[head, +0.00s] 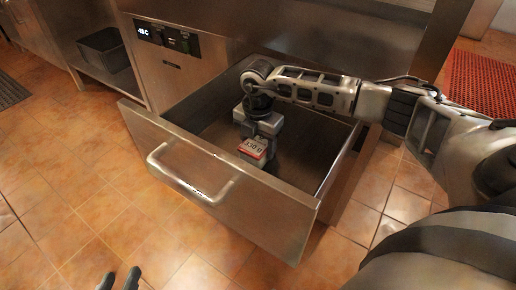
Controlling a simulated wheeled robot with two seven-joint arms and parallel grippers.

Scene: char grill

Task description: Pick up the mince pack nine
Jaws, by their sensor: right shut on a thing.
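The mince pack (253,149) is a small pack with a red and white label that reads like "350 g". It is inside the open steel drawer (225,228), near the drawer's front wall. My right gripper (259,138) reaches down into the drawer from above and is shut on the pack. The gripper covers the pack's upper part, and whether the pack touches the drawer floor is unclear. My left gripper (120,278) shows only its two fingertips at the bottom edge, apart, with nothing between them.
The drawer has a bar handle (188,182) and is pulled out from a steel cabinet (185,75) with a temperature display (144,31). A dark bin (104,52) sits on a shelf at the left. A red mat (482,82) lies at the right. The tiled floor in front is clear.

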